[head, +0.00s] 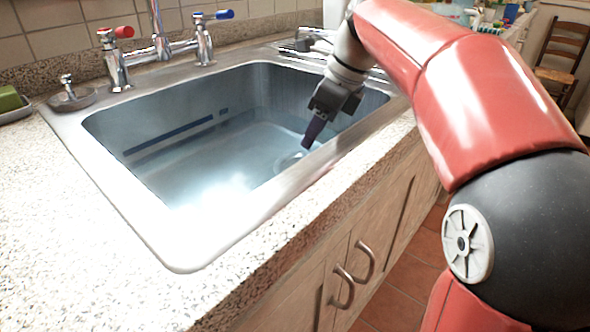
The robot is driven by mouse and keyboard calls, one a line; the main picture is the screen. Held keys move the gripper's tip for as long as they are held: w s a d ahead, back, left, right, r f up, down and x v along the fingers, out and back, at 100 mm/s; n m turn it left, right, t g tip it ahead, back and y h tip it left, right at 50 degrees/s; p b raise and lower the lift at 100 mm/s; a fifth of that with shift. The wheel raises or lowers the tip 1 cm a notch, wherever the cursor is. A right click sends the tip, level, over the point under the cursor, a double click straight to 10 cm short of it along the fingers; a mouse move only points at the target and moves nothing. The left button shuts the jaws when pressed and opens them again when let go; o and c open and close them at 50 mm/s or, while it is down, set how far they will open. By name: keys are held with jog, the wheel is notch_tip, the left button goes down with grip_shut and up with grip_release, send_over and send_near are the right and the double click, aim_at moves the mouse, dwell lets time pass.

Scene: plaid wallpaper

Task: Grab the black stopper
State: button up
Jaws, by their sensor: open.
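My gripper (312,134) points down into the right part of the steel sink (190,145). Its dark fingers are low in the basin, near a pale round drain ring (291,160) on the sink floor. I see nothing held between them, though the fingers overlap from this angle. I cannot make out a black stopper at the drain; the fingers cover part of that spot. A dark grey round piece with a small chrome knob (70,98) sits on the sink's back left corner. I cannot tell whether it is the stopper.
Chrome taps with a red handle (115,33) and a blue handle (215,15) stand behind the basin. The sink walls and rim surround my gripper. A green sponge (9,98) lies at the far left. The speckled counter (60,240) is clear in front.

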aim_at(301, 153)
jog(key=x, duration=0.2)
jog(key=b+x, duration=0.1)
jog(key=x, duration=0.3)
jog(key=shift+s+a+f, duration=0.25)
jog(key=shift+a+f, duration=0.05)
jog(key=shift+a, duration=0.1)
grip_shut()
jog(key=shift+r, duration=0.1)
